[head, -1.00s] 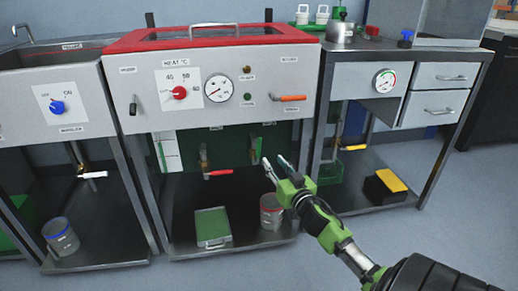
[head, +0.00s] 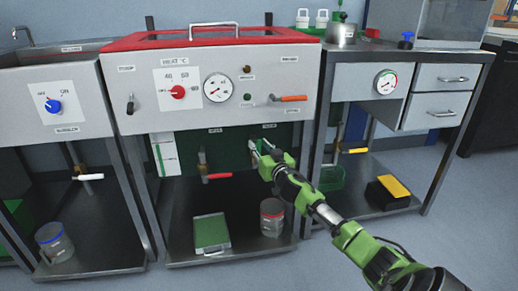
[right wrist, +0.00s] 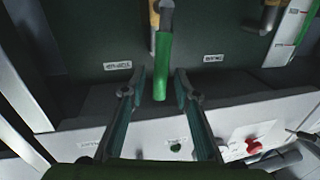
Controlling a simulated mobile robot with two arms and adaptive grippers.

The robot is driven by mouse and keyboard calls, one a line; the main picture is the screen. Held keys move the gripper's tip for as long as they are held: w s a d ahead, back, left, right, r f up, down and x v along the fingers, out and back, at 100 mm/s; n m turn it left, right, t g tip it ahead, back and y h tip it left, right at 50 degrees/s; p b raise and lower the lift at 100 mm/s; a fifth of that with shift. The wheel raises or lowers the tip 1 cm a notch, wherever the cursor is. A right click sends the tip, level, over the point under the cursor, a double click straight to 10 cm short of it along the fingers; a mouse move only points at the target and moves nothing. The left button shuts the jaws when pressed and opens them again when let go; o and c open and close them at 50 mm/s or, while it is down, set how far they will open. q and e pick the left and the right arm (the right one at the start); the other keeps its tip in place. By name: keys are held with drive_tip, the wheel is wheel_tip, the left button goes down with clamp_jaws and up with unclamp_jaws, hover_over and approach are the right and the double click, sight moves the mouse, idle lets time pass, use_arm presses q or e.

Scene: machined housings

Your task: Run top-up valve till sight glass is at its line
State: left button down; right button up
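A valve with a green handle (right wrist: 162,65) hangs on a brass pipe under the red-topped heated unit. In the right wrist view the handle's free end lies between the fingertips, with a gap on each side. My right gripper (head: 263,150) is open at this valve, hiding most of it in the head view. The sight glass panel (head: 167,155) is a white strip at the left of the unit's dark green back panel; it also shows in the right wrist view (right wrist: 292,35). Its level is too small to read. My left gripper is not in view.
A red-handled valve (head: 217,177) sits left of my right gripper. A green-topped tray (head: 211,233) and a red-banded can (head: 271,218) stand on the shelf below. The unit's front panel has a red knob (head: 177,92), a gauge (head: 217,87) and an orange lever (head: 290,98).

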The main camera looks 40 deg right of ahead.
drive_tip(key=shift+w+d, duration=0.15)
drive_tip(key=shift+w, duration=0.1)
clamp_jaws()
